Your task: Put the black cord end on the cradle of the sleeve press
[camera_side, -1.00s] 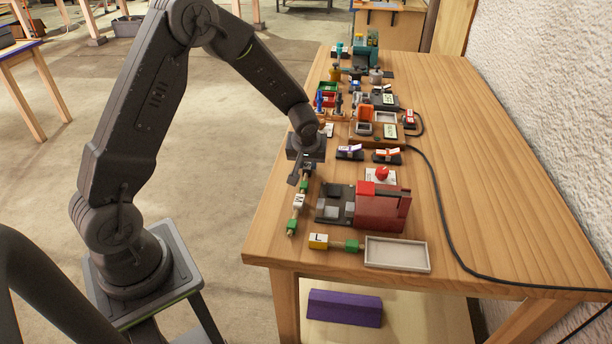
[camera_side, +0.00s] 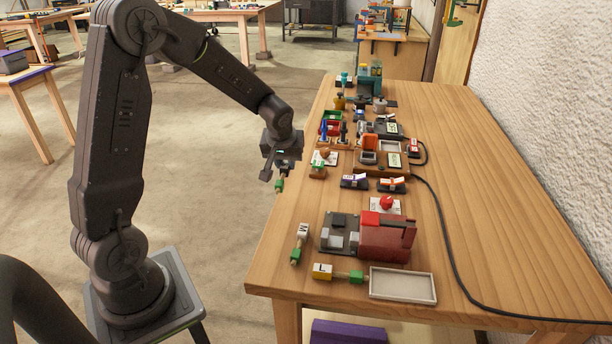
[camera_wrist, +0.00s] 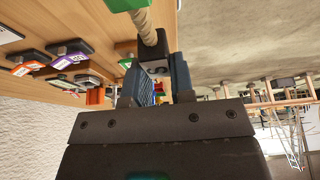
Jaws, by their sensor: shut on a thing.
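My gripper (camera_side: 277,174) hangs left of the table's left edge, above table height. In the wrist view my gripper (camera_wrist: 160,82) is shut on the black cord end (camera_wrist: 152,51), with tan cord (camera_wrist: 147,24) and a green piece (camera_wrist: 126,4) beyond it. In the side view the green piece (camera_side: 280,185) hangs below the jaws; the jaws hide most of the black part. The sleeve press (camera_side: 387,238) is red, near the table's front, with a dark bed (camera_side: 340,222) bearing grey blocks at its left. I cannot single out its cradle surely.
A white W-marked piece (camera_side: 302,231) and a yellow L-marked piece (camera_side: 322,271), both with green parts, lie near the press. A pale tray (camera_side: 402,284) is at the front. Small stands (camera_side: 354,181) and devices crowd the back. The table's right side is mostly clear except a black cable (camera_side: 440,240).

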